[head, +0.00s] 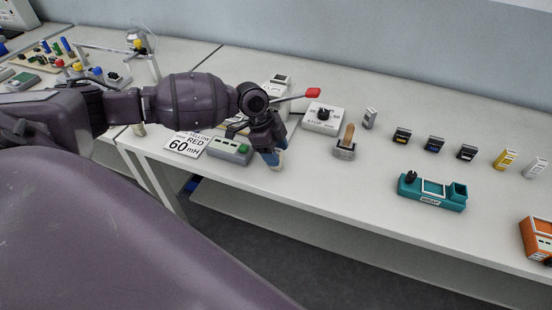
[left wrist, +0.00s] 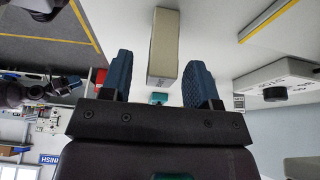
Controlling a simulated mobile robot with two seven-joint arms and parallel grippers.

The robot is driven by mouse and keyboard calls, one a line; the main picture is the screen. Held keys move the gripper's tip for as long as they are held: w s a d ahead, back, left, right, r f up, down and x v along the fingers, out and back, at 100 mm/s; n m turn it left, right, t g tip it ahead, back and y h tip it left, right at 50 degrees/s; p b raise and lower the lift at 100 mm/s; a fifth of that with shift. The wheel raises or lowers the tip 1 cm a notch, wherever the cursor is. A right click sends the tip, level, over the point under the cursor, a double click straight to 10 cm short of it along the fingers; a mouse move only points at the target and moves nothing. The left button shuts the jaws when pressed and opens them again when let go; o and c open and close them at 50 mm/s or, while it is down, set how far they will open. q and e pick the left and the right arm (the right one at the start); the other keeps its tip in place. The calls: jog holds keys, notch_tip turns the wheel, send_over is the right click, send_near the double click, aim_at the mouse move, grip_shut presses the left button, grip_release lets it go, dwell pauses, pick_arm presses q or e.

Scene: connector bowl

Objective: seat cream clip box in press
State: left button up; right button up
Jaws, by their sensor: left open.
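My left gripper (head: 272,160) points down over the near side of the table, with blue fingers apart. In the left wrist view the open fingers (left wrist: 160,82) flank a plain cream-grey block (left wrist: 163,45), which looks like the cream clip box. I cannot tell whether the fingers touch it. In the head view my gripper mostly hides that spot. A lever with a red grip (head: 313,92) sticks out behind my wrist and may belong to the press; its base is hidden.
A white dial box (head: 325,118), a wooden-handled switch (head: 346,142), several small boxes and a teal holder (head: 432,192) stand to the right.

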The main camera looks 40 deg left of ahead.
pick_arm(q)
grip_shut()
jog(key=shift+r, duration=0.15)
